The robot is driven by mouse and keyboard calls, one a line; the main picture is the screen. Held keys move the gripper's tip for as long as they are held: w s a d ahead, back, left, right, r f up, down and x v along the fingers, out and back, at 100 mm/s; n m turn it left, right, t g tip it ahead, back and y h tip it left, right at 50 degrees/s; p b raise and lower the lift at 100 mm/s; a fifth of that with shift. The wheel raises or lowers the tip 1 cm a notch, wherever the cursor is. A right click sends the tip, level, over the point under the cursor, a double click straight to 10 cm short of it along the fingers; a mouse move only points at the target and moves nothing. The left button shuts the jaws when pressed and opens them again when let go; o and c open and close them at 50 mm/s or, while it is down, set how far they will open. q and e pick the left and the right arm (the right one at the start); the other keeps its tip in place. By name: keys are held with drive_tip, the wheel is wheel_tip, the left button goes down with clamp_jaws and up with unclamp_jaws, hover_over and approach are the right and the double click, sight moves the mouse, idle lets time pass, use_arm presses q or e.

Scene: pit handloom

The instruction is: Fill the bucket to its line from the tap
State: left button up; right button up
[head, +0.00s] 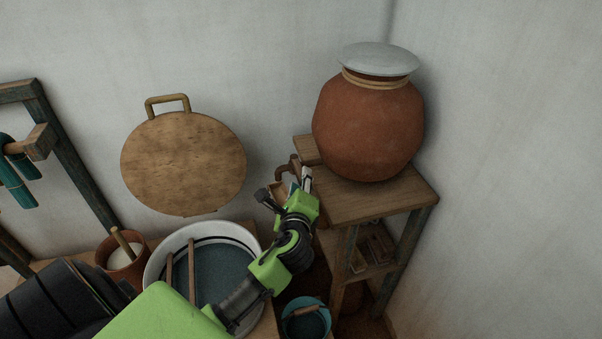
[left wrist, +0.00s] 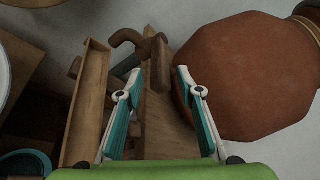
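The tap (head: 285,170) is brown with a curved neck and sits at the left edge of the wooden stand. It also shows in the left wrist view (left wrist: 128,38), just beyond my fingertips. My left gripper (head: 287,188) is open in front of the tap; in the left wrist view (left wrist: 160,80) its fingers are spread with nothing held between them. The teal bucket (head: 306,322) stands low beside the stand, with a wooden grip across its top. Part of its rim shows in the left wrist view (left wrist: 35,156). Its line and water level cannot be made out.
A large clay pot (head: 368,125) with a pale lid stands on the wooden stand (head: 385,198), close right of my gripper. A narrow wooden trough (left wrist: 88,105) lies left of my fingers. A white basin (head: 165,262) and a brown pot (head: 118,262) are left.

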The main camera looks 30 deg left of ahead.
sight(297, 175)
use_arm(q)
drive_tip(key=shift+x, duration=1.75)
clamp_jaws()
drive_tip(key=shift+s+a+r+m+t+h+p, duration=0.2)
drive_tip(key=shift+s+a+m+t+h+p, duration=0.25)
drive_tip(key=shift+m+h+p, duration=0.65)
drive_tip(key=shift+s+a+f+m+t+h+p, duration=0.15)
drive_tip(key=shift+m+t+h+p, duration=0.15)
drive_tip(key=shift+h, duration=0.2)
drive_tip(key=shift+s+a+f+m+t+h+p, duration=0.15)
drive_tip(key=shift+m+h+p, duration=0.1)
drive_tip(key=shift+h, duration=0.25)
unclamp_jaws()
